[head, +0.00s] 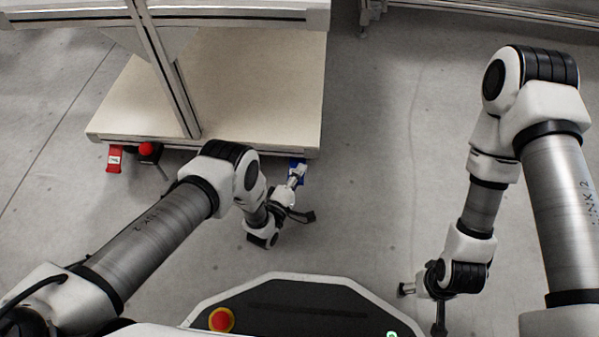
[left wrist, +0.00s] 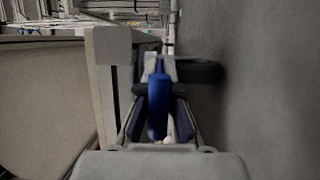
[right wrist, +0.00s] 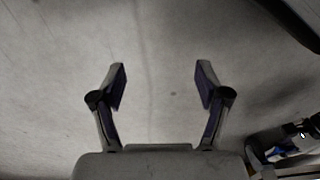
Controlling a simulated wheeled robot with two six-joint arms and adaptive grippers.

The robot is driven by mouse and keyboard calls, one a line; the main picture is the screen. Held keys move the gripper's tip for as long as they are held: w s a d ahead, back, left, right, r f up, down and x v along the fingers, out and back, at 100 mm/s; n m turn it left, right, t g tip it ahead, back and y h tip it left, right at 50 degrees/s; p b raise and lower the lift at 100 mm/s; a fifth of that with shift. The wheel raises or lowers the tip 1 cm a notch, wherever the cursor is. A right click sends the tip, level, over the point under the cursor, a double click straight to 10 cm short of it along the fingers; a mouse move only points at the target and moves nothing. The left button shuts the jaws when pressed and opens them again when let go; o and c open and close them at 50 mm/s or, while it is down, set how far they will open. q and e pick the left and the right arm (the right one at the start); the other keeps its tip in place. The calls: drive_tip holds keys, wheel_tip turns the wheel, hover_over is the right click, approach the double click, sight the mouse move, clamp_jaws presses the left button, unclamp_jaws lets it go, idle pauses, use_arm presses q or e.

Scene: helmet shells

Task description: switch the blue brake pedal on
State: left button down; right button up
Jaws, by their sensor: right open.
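The blue brake pedal (head: 296,163) is at the front right corner of the cart's low base, close to the floor. My left gripper (head: 297,178) is right at it. In the left wrist view the blue pedal (left wrist: 158,98) stands between the two fingers of my left gripper (left wrist: 159,92). These fingers are drawn in close on both sides of it; whether they touch it is unclear. My right gripper (right wrist: 160,75) is open and empty above bare floor in the right wrist view.
The cart's cream base board (head: 255,85) and its metal upright (head: 168,75) are just behind my left arm. A red pedal (head: 114,159) and a caster with a red part (head: 147,150) are at the front left corner. The floor to the right is clear.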

use_arm(q)
drive_tip(key=shift+w+f+m+t+h+b, duration=0.1)
drive_tip(key=shift+f+m+t+h+b, duration=0.25)
drive_tip(key=shift+f+t+b, duration=0.6)
use_arm(e)
drive_tip(key=f, duration=0.1)
drive_tip(key=w+f, duration=0.1)
drive_tip(key=f, duration=0.1)
drive_tip(key=shift+f, duration=0.2)
use_arm(q)
drive_tip(key=shift+r, duration=0.25)
use_arm(e)
drive_tip(key=shift+f, duration=0.1)
use_arm(q)
drive_tip(key=shift+r, duration=0.15)
drive_tip(key=c, duration=1.4)
unclamp_jaws()
drive_tip(key=shift+o, duration=0.2)
